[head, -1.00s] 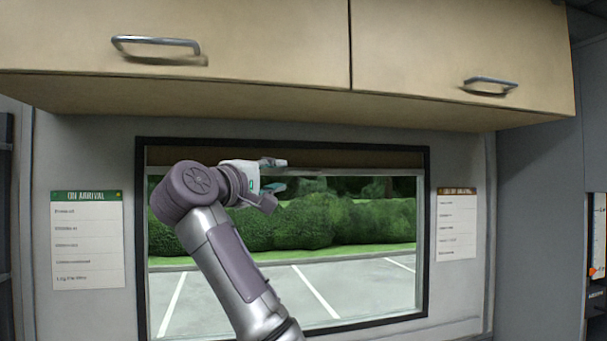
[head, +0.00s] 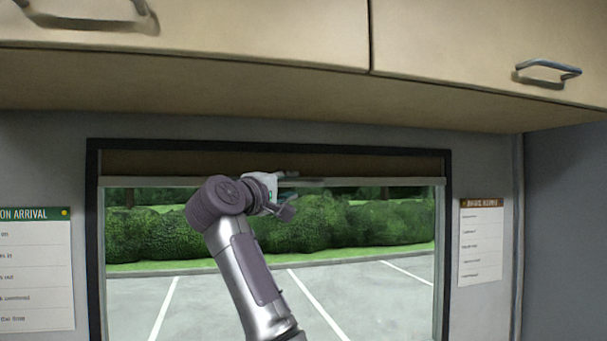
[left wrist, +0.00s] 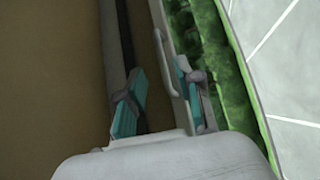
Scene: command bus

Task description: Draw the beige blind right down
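The blind (head: 190,164) is a brownish-beige strip across the top of the window, with a pale bottom rail (head: 390,182). Most of the glass below it is uncovered. My left gripper (head: 291,192) is at the rail, near the middle of the window. In the left wrist view, its two teal-padded fingers (left wrist: 160,100) stand apart. I see nothing clamped; whether a finger touches the rail is unclear. My right gripper is out of view.
Wall cupboards (head: 220,30) with metal handles overhang just above the window. A dark frame (head: 448,250) surrounds the window. Paper notices hang on the left (head: 35,270) and right (head: 482,243). The space in front of the lower window is free apart from my arm.

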